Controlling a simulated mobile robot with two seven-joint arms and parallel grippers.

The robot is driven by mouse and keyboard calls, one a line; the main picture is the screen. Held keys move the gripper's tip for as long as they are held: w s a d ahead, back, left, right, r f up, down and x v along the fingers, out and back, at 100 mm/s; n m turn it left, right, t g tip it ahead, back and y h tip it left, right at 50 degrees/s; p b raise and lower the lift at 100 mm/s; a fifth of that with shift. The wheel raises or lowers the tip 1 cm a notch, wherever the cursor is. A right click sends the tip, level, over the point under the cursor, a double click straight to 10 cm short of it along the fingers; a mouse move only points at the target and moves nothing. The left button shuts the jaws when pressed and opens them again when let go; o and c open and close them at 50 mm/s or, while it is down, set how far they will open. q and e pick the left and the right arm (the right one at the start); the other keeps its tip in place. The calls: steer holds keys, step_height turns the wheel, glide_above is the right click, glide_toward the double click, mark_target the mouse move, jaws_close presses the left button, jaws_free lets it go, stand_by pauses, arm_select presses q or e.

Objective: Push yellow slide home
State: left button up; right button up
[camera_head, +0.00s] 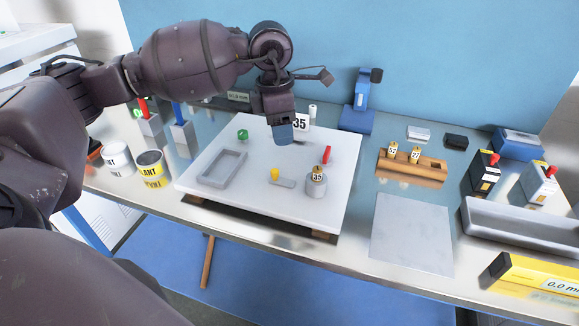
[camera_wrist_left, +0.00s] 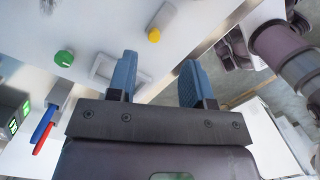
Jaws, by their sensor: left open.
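The yellow slide shows as a yellow knob (camera_head: 275,174) at the left end of a short grey bar (camera_head: 286,183) on the white board (camera_head: 225,137). In the left wrist view the yellow knob (camera_wrist_left: 154,35) is beyond the fingers, near the top. My left gripper (camera_head: 283,133) is above the back part of the board, behind and apart from the yellow knob. Its blue fingers (camera_wrist_left: 158,78) are spread with nothing between them. My right gripper is not in view.
On the board are a grey open frame (camera_head: 222,167), a green knob (camera_head: 242,134), a red handle (camera_head: 327,154) and a grey cylinder (camera_head: 316,187) topped by a yellow piece marked 35. A 35 sign (camera_head: 300,122) stands behind my gripper. A wooden rack (camera_head: 412,165) is to the right.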

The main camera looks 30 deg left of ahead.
mark_target(275, 170)
arm_select(q)
steer(key=shift+g+y, duration=0.3)
steer(key=shift+y, duration=0.2)
steer(key=f, duration=0.3)
steer(key=a+f, duration=0.1)
steer(key=f, duration=0.3)
steer(key=s+f, duration=0.1)
steer(key=f, duration=0.3)
steer(key=shift+a, duration=0.25)
steer(key=shift+r, duration=0.1)
steer(key=shift+c, duration=0.4)
jaws_close()
